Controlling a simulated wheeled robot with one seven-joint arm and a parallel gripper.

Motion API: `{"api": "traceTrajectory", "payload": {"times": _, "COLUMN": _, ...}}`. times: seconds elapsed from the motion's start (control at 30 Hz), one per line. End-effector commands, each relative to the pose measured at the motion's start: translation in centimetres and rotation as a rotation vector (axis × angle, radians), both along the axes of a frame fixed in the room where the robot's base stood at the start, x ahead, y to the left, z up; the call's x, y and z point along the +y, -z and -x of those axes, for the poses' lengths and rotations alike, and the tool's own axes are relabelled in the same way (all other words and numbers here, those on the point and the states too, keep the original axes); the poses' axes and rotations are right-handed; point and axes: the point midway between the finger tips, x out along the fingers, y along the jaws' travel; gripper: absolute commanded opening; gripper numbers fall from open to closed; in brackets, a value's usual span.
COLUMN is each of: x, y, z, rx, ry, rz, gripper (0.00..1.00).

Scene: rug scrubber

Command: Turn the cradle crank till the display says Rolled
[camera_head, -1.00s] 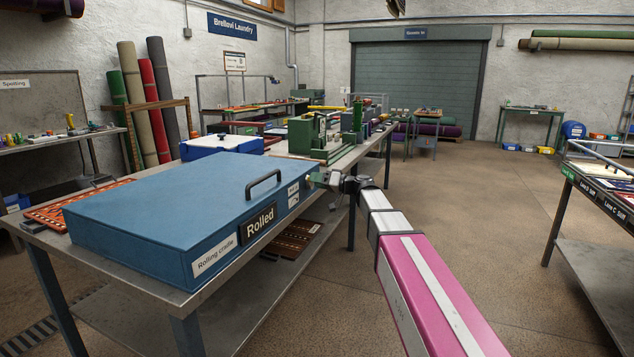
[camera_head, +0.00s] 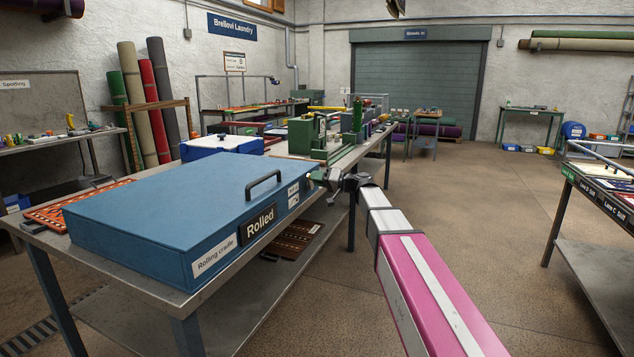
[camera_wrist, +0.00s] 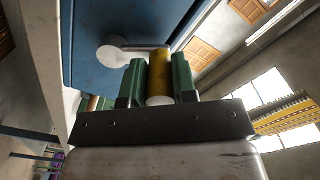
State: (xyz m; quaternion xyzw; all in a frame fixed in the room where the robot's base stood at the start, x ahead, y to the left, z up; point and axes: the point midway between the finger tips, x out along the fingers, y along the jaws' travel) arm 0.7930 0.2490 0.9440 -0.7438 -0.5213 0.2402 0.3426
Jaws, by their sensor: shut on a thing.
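The rolling cradle (camera_head: 165,205) is a blue box with a dark handle on its lid, on the metal bench. Its front carries a "Rolling cradle" label and a black display (camera_head: 258,222) that reads "Rolled". In the wrist view, the crank (camera_wrist: 112,55) has a pale round hub against the blue side (camera_wrist: 140,22) and a yellow grip (camera_wrist: 158,75). My gripper (camera_wrist: 158,80) is shut on the yellow grip, one green finger on each side. In the head view my gripper (camera_head: 322,177) is small at the cradle's right end, and the crank is hard to make out.
A green machine (camera_head: 310,137) and a blue-and-white box (camera_head: 222,146) stand farther back along the bench. An orange patterned rug (camera_head: 75,205) lies left of the cradle. Open floor (camera_head: 450,230) lies to the right, before another table (camera_head: 605,195).

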Motion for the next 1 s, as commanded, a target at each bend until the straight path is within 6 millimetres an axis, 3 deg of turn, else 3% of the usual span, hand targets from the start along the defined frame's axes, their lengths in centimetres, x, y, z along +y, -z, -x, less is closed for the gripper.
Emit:
{"api": "traceTrajectory", "payload": {"times": 0.47, "x": -0.1, "y": -0.2, "z": -0.4, "rx": 0.071, "ry": 0.001, "rz": -0.027, "gripper": 0.02}}
{"api": "traceTrajectory", "payload": {"times": 0.5, "x": -0.1, "y": -0.2, "z": -0.4, "rx": 0.071, "ry": 0.001, "rz": -0.027, "gripper": 0.39}}
{"api": "traceTrajectory", "payload": {"times": 0.53, "x": -0.1, "y": -0.2, "z": -0.4, "rx": 0.070, "ry": 0.001, "rz": -0.026, "gripper": 0.48}}
{"api": "traceTrajectory", "payload": {"times": 0.87, "x": -0.3, "y": -0.2, "z": -0.3, "rx": 0.070, "ry": 0.001, "rz": -0.026, "gripper": 0.51}}
{"api": "traceTrajectory", "payload": {"times": 1.0, "x": -1.5, "y": -0.2, "z": 0.2, "rx": 0.070, "ry": 0.002, "rz": -0.026, "gripper": 0.51}}
